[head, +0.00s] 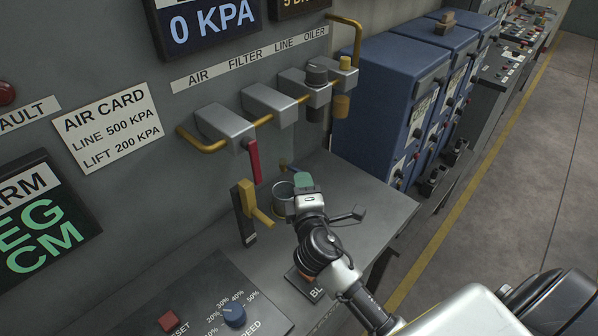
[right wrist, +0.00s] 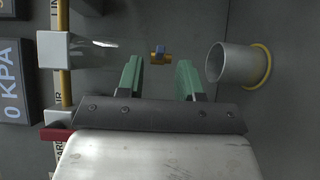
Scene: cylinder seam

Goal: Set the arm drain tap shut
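In the head view a small brass-coloured piece (head: 284,167) shows just behind my gripper and may be the same tap. My right gripper (head: 304,180) is over the grey bench beside a metal cup (head: 281,200). In the right wrist view its green fingers (right wrist: 160,62) are apart and empty, with the tap seen between them, beyond the tips. My left gripper is out of view.
The metal cup (right wrist: 232,64) is right of the fingers in the wrist view. A red lever (head: 253,160) hangs from the pipe blocks (head: 225,125). A yellow handle (head: 250,202) stands left of the cup. Blue cabinets (head: 385,100) stand at the right.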

